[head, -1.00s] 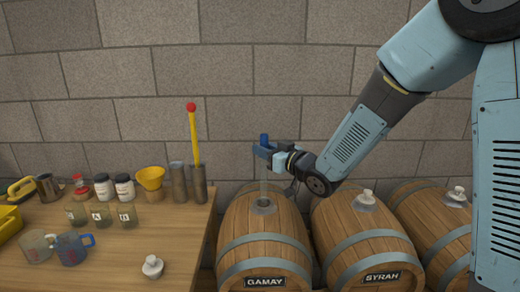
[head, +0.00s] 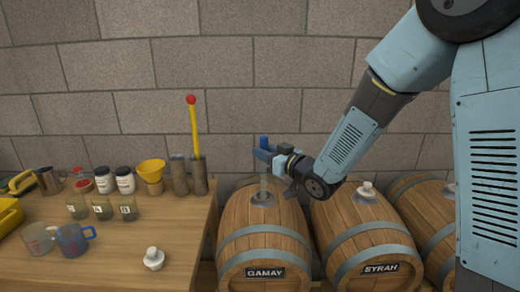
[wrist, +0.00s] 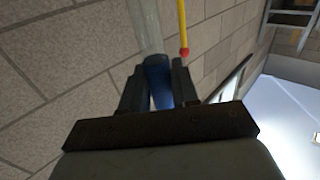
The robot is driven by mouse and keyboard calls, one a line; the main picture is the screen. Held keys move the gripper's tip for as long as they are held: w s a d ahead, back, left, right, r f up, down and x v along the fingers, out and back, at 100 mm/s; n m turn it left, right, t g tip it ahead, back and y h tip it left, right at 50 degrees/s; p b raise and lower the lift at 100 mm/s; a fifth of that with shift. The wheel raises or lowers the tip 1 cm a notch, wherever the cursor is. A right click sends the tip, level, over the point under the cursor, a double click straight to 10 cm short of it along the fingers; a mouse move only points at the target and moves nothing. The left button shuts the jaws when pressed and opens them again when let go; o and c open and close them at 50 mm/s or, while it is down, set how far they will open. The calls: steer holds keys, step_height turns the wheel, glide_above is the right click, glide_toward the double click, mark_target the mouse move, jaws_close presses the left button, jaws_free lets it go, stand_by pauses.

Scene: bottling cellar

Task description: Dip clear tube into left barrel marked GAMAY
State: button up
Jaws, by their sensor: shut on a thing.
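My gripper (head: 264,155) is shut on the blue top (head: 264,142) of the clear tube (head: 264,181), above the left barrel (head: 263,224) marked GAMAY. The tube hangs upright, its lower part meeting the dark open hole (head: 263,198) on top of the barrel; it looks to be inside, but its tip is hidden. In the wrist view, the blue top (wrist: 158,80) is between my two fingers (wrist: 157,88), and the clear tube (wrist: 145,25) runs away from it.
The SYRAH barrel (head: 358,235) stands to the right with a pale bung (head: 367,190) in place; another barrel is behind my arm. On the bench (head: 120,275) are a loose bung (head: 153,259), a blue jug (head: 73,240), jars, and a yellow rod (head: 195,132) in a metal cylinder.

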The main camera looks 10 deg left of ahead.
mark_target(265, 165)
steer(key=shift+f, duration=2.15)
stand_by(2.3)
